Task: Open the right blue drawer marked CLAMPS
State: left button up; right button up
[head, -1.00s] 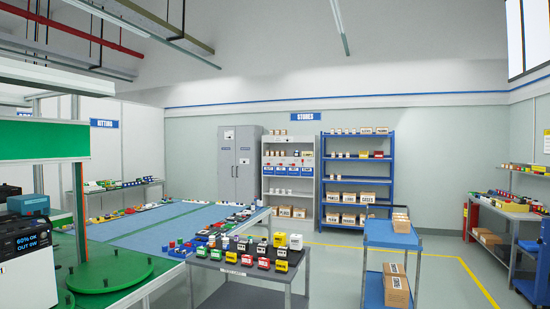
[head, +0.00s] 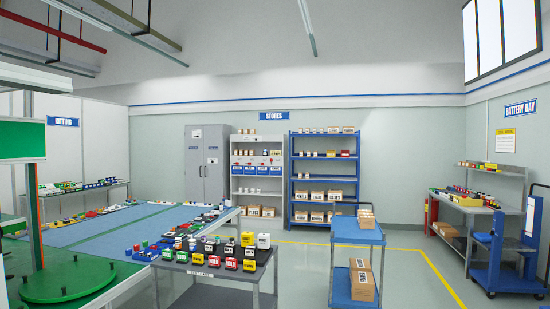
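No drawer that I can read as CLAMPS shows in the head view. The light grey shelf unit (head: 234,188) under the STORES sign has a row of small blue fronts (head: 257,168) with white labels, too small to read. I cannot tell whether these are drawers, or whether any is open. Neither of my grippers is in view.
A table with coloured parts (head: 206,270) and a blue cart with boxes (head: 357,235) stand in front of the shelves. A grey cabinet (head: 207,165) and a blue rack (head: 323,170) flank the unit. A blue trolley (head: 508,245) stands right. Floor (head: 415,290) is clear right of the cart.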

aim_at(274, 171)
jog(key=i+l+z, duration=0.25)
jog(key=i+z, duration=0.15)
jog(key=i, duration=0.25)
jog(key=i+z, duration=0.35)
jog(key=i, duration=0.35)
jog(key=i+z, duration=0.1)
jog(key=i, duration=1.55)
jog(key=i+z, duration=0.4)
jog(key=i, duration=0.35)
jog(key=i+j+z, duration=0.15)
jog(key=i+z, duration=0.25)
jog(key=i, duration=0.35)
jog(key=i+l, duration=0.15)
jog(key=i, duration=1.5)
jog(key=i+u, duration=0.45)
jog(key=i, duration=0.25)
jog(key=i+l+u, duration=0.15)
jog(key=i+u, duration=0.3)
jog(key=i, duration=0.3)
jog(key=i+u, duration=0.3)
jog(key=i, duration=1.35)
